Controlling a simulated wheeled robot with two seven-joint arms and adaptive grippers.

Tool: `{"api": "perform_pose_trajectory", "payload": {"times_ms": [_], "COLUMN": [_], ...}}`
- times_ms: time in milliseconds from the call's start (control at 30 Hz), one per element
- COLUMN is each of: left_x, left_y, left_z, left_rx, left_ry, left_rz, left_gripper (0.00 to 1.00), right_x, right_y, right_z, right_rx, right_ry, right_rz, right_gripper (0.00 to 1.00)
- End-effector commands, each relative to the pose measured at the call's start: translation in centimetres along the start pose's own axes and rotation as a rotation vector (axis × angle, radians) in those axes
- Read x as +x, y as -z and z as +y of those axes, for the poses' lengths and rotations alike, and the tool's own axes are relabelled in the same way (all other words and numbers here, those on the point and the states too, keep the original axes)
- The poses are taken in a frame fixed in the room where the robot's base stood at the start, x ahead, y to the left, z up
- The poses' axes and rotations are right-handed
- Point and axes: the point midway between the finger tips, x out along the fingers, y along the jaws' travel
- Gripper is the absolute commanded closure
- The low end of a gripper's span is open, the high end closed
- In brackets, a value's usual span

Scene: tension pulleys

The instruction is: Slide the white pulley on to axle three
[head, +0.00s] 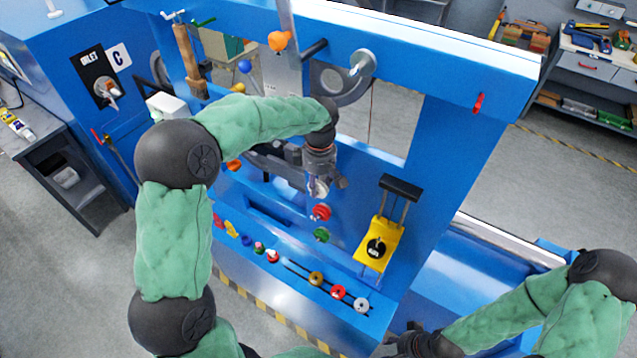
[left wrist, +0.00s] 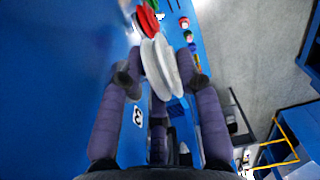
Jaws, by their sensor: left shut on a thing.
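My left gripper (head: 318,183) is shut on the white pulley (left wrist: 160,68), which shows edge-on between its two fingers in the left wrist view. In the head view the white pulley (head: 318,189) is small and partly covered by the gripper. It is close to the blue panel, just above a red pulley (head: 321,212) and a green pulley (head: 321,235). A label "3" (left wrist: 137,116) is on the panel beside the fingers. Axle three itself is hidden, and I cannot tell whether the pulley is around it. My right gripper (head: 408,343) is low at the bottom edge, its fingers unclear.
A ledge below holds several small coloured parts and a slotted rail with an orange, a red and a white wheel (head: 361,305). A yellow weight holder (head: 380,243) hangs to the right on the panel. The red pulley (left wrist: 147,20) is close to the held one.

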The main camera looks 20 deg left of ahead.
Motion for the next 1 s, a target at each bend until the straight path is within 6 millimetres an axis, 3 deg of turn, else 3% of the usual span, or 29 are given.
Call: {"api": "perform_pose_trajectory", "payload": {"times_ms": [367,1000], "left_x": [-0.08,-0.18], "left_y": [-0.04,-0.02], "left_z": [0.75,0.23], "left_rx": [0.0,0.0], "left_ry": [0.0,-0.002], "left_rz": [0.0,0.0], "left_gripper": [1.0,1.0], "right_x": [-0.26,0.06], "right_y": [-0.01,0.01], "right_z": [-0.09,0.02], "right_rx": [0.0,0.0], "right_ry": [0.0,0.0], "right_rz": [0.0,0.0], "right_gripper": [0.6,0.6]}}
